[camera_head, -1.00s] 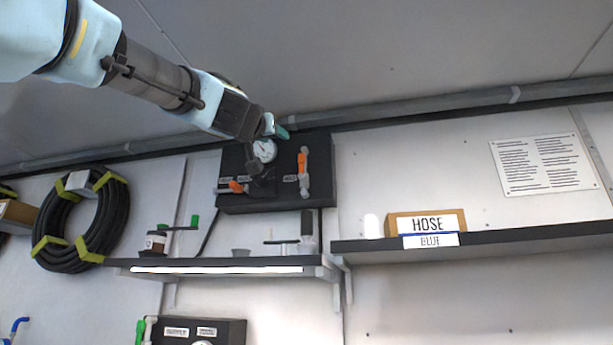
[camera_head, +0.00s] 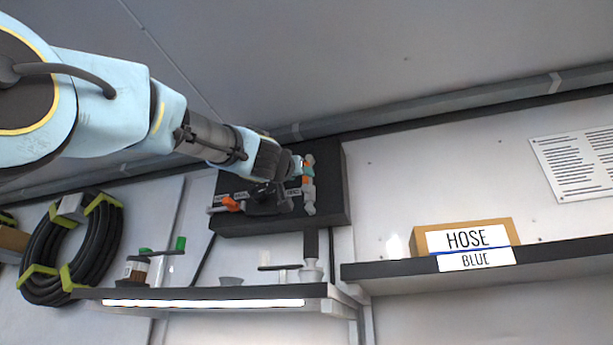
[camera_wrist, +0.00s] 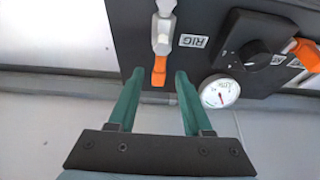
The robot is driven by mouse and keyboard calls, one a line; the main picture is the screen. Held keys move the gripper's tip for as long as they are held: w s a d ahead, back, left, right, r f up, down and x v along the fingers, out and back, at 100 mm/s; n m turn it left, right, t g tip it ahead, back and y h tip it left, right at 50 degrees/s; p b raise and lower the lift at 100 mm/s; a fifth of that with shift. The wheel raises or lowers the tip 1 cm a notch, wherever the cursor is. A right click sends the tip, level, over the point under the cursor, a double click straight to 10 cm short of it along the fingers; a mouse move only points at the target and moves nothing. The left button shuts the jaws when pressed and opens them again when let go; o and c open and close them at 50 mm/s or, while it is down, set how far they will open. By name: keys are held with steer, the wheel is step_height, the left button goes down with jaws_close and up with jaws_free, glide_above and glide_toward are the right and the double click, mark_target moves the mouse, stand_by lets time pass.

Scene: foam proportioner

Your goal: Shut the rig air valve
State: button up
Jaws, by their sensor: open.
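The rig air valve is a pale fitting with an orange lever (camera_wrist: 159,69), beside a label reading RIG (camera_wrist: 194,41) on the black panel (camera_wrist: 135,35). Its lever lies in line with the fitting. In the head view the valve (camera_head: 309,190) runs upright on the panel's right part, lever at the top. My gripper (camera_wrist: 156,78) is open, its two green fingers on either side of the lever's end in the wrist view. Contact cannot be told. In the head view my gripper (camera_head: 298,165) is at the lever and partly covers it.
A gauge (camera_wrist: 220,91) and a black knob (camera_wrist: 250,53) sit beside the valve. A second orange-handled valve (camera_head: 229,204) is on the panel's left. Below is a lit shelf (camera_head: 120,293) with small items; a HOSE box (camera_head: 470,237) stands on the right shelf (camera_head: 570,255).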

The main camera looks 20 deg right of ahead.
mark_target(306, 177)
steer(key=p+x, duration=0.1)
steer(key=x, duration=0.5)
steer(key=shift+r, duration=0.1)
jaws_close()
stand_by(1.3)
